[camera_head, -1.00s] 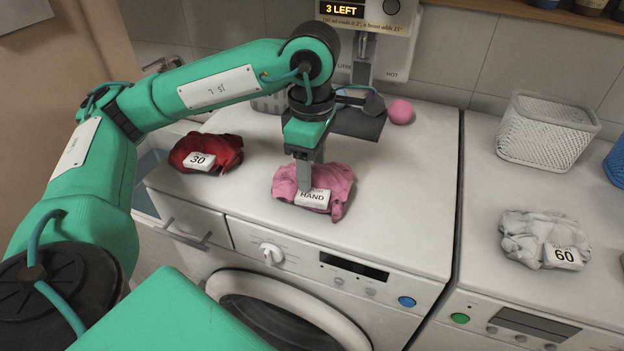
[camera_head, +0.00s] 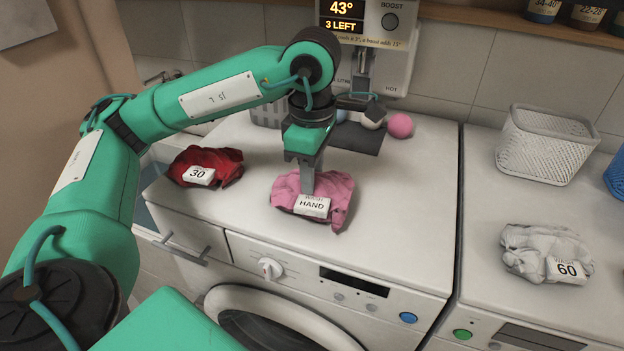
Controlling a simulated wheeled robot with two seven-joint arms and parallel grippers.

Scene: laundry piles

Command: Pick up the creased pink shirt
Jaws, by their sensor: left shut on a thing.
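The creased pink shirt (camera_head: 337,188) lies crumpled on top of the left white machine, with a white tag reading "HAND" (camera_head: 312,206) at its front. My left gripper (camera_head: 307,188) points straight down into the shirt just behind the tag. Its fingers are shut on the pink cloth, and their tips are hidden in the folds. The shirt still appears to rest on the machine top. My right gripper is not in view.
A red garment tagged "30" (camera_head: 206,166) lies to the left, and a whitish garment tagged "60" (camera_head: 545,252) on the right machine. A white basket (camera_head: 546,143) stands at the back right. A pink ball (camera_head: 400,125) and a dispenser (camera_head: 384,50) reading 43° are behind. The machine top right of the shirt is clear.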

